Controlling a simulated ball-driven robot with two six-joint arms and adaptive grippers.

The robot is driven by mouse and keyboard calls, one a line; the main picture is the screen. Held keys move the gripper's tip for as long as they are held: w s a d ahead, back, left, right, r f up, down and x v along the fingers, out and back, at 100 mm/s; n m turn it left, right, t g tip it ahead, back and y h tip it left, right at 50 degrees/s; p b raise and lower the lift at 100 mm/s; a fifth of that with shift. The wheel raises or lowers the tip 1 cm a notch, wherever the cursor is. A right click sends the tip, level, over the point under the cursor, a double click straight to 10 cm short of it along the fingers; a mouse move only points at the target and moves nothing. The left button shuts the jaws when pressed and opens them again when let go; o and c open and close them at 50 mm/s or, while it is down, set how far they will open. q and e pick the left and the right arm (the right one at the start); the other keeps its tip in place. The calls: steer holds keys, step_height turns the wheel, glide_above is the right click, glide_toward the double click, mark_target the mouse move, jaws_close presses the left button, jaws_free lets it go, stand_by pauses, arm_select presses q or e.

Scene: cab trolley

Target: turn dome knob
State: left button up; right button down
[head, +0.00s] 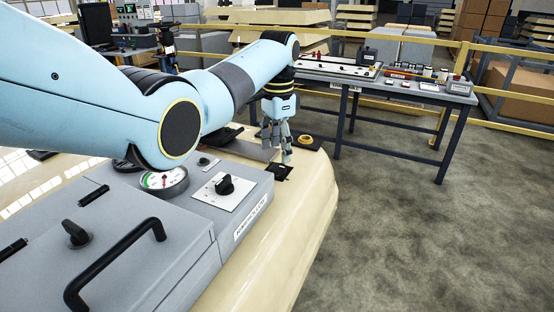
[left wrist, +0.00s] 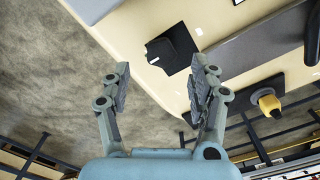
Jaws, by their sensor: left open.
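My left gripper (head: 286,156) reaches down over the far end of the cream cab top. In the left wrist view my left gripper (left wrist: 160,92) has its two fingers wide apart with nothing between them. A black knob (left wrist: 160,47) on a black square plate (left wrist: 182,57) lies beyond the fingertips, apart from them. In the head view the plate (head: 284,173) shows just below the fingers, and its knob is hard to make out. I cannot tell for sure whether this is the dome knob. My right gripper is in neither view.
A yellow-ringed knob (head: 306,139) on a black base stands just beyond my left gripper. A grey console with a black rotary switch (head: 225,185), a gauge (head: 163,181) and a black handle (head: 115,264) is nearer. A workbench (head: 400,86) stands behind; the floor at right is clear.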

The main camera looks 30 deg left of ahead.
mark_target(278, 166)
arm_select(q)
step_height(278, 166, down, 4)
steer(key=shift+w+a+f, duration=0.1)
steer(key=shift+f, duration=0.25)
steer(key=c, duration=1.2)
steer(key=shift+o, duration=0.2)
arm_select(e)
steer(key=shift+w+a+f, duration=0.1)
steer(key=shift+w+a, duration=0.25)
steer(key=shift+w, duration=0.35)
